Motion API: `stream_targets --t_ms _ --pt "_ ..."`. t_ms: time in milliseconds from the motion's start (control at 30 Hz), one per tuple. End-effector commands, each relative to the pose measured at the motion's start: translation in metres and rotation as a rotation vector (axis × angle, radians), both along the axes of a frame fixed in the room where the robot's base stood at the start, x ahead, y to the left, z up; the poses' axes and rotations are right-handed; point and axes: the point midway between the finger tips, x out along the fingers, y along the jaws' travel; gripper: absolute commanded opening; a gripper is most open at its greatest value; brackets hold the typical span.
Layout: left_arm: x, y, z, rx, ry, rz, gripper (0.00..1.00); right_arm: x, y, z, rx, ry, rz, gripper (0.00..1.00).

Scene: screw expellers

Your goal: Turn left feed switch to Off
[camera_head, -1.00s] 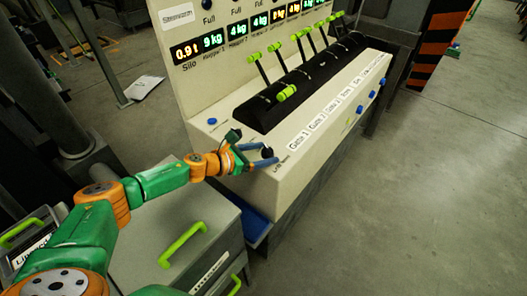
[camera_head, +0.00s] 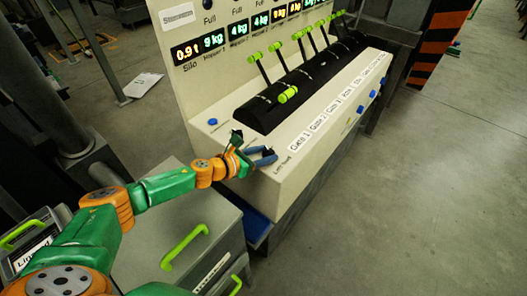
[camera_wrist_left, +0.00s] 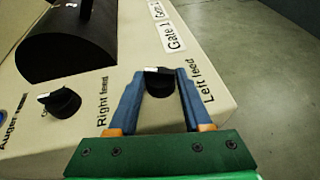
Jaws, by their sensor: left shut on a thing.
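The left feed switch (camera_wrist_left: 159,83) is a black round knob with a pale mark on its upper edge, beside the printed words "Left feed" in the left wrist view. The blue fingers of my left gripper (camera_wrist_left: 158,90) stand on either side of it and are shut on it. In the head view my left gripper (camera_head: 266,156) is at the near left corner of the cream console, and its fingers mostly hide the knob. My right gripper is in neither view.
The right feed knob (camera_wrist_left: 60,102) stands to the left in the wrist view. The cream console (camera_head: 300,155) carries several green-handled levers (camera_head: 288,95) and blue buttons (camera_head: 373,95). A grey cabinet with a green handle (camera_head: 184,246) lies below my left arm.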

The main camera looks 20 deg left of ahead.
Motion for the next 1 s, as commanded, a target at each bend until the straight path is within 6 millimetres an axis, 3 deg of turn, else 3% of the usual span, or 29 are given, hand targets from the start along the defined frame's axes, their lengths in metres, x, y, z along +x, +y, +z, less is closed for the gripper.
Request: stream_targets --t_ms 200,500,1000 --pt "-0.002 -0.005 0.005 -0.007 0.003 0.169 0.00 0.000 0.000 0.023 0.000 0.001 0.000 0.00" --pt "-0.002 -0.009 0.004 -0.007 0.002 0.455 0.00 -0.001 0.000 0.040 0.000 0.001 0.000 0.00" --pt "-0.001 -0.013 -0.001 -0.004 0.002 0.839 0.00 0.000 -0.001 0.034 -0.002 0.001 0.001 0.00"
